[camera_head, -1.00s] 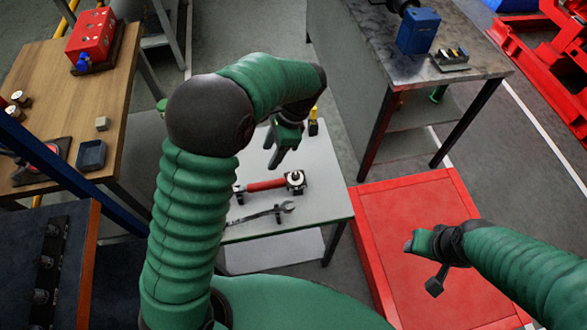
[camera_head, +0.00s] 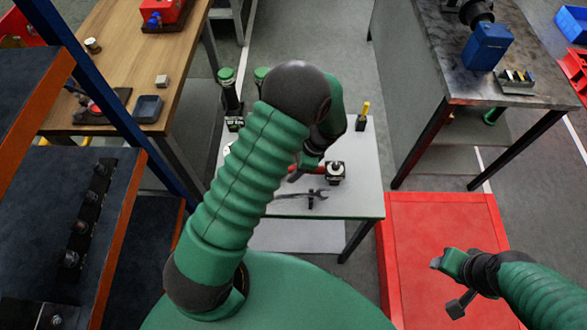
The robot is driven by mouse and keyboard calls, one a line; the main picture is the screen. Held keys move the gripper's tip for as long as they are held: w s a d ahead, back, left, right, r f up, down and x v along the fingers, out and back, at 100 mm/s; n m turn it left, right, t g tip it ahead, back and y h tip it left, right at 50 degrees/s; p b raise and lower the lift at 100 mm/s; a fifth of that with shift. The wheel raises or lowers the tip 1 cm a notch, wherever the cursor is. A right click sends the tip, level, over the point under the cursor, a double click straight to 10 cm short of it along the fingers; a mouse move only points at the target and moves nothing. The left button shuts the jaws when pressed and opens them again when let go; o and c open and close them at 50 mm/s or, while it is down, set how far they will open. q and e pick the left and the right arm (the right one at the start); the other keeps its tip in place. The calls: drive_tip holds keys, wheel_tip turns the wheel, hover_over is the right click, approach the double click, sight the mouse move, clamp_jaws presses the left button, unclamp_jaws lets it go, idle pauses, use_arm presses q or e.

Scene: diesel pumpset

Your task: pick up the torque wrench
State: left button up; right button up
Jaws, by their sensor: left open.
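The torque wrench (camera_head: 336,172), with a red handle and a dark head with a pale round top, lies on the small light-grey table (camera_head: 352,200). My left arm and gripper hide most of its handle. My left gripper (camera_head: 297,176) is open and points down in front of the handle as seen here; I cannot tell whether it touches it. My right gripper (camera_head: 447,284) is over the red cabinet, away from the wrench; its fingers look apart with nothing between them.
An open-ended spanner (camera_head: 312,196) lies just in front of the torque wrench. A yellow-topped tool (camera_head: 363,115) and a green-capped bottle-like item (camera_head: 229,90) stand farther back. A metal bench (camera_head: 440,60) is at right, a red cabinet (camera_head: 440,225) below it, and dark shelves (camera_head: 90,190) at left.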

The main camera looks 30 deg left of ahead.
use_arm(q)
drive_tip(key=shift+w+a+f, duration=0.15)
drive_tip(key=shift+a+f, duration=0.15)
drive_tip(key=shift+c, duration=0.4)
drive_tip(key=shift+d+r, duration=0.1)
drive_tip(key=c, duration=0.7)
clamp_jaws()
